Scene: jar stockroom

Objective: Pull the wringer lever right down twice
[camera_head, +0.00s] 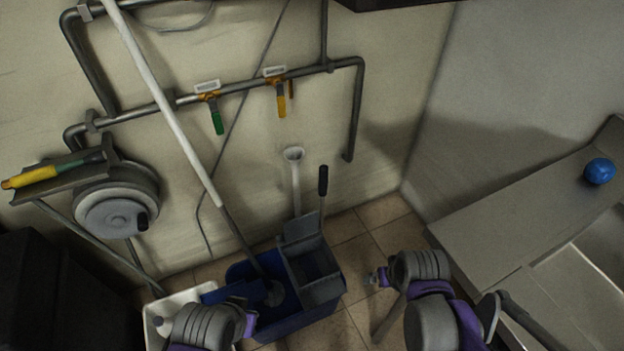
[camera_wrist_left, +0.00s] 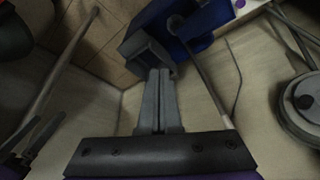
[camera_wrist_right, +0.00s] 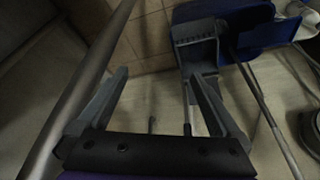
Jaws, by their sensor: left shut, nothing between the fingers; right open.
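The wringer lever (camera_head: 323,181), a thin upright rod with a black grip, rises beside the grey wringer (camera_head: 318,275). The wringer sits on the right part of a blue bucket (camera_head: 262,330); it also shows in the right wrist view (camera_wrist_right: 195,38). My left gripper (camera_wrist_left: 160,76) is shut and empty; the wringer shows beyond its fingertips in the left wrist view. My right gripper (camera_wrist_right: 158,76) is open, with nothing between its fingers. In the head view my arms are low, left and right of the bucket, and hide most of my grippers. Neither gripper touches the lever.
A white-handled mop (camera_head: 165,105) leans from the bucket across the wall. A white pole (camera_head: 296,185) stands behind the wringer. Pipes (camera_head: 240,86) run along the wall. A white tub (camera_head: 160,310) stands left of the bucket. A steel counter (camera_head: 500,220) with a blue ball (camera_head: 599,171) is at right.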

